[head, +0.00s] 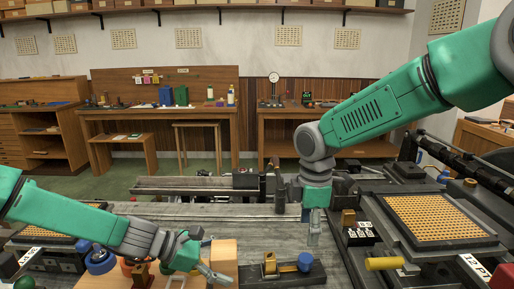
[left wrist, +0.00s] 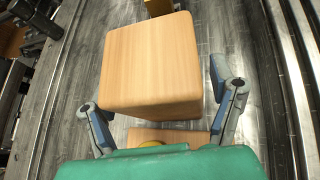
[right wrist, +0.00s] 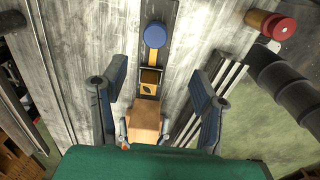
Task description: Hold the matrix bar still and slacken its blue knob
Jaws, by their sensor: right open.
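The matrix bar appears to be the dark bar (head: 282,276) lying on the bench at the front centre. It carries a brass block (head: 270,263) and a blue knob (head: 305,261) near its right end. The knob (right wrist: 155,35) also shows in the right wrist view, ahead of my fingertips. My right gripper (head: 313,232) points down above the bench, open and empty, apart from the knob. My left gripper (head: 203,274) is low at the left, open, beside a pale wooden block (head: 223,257). The block (left wrist: 150,65) lies ahead between its spread fingers in the left wrist view.
A yellow handle (head: 385,263) and a machine with a brass grid (head: 435,218) stand at the right. Another blue knob (head: 100,260) is beside my left forearm. Steel rails (head: 215,210) run behind the bar. Grey bench top is clear around the middle.

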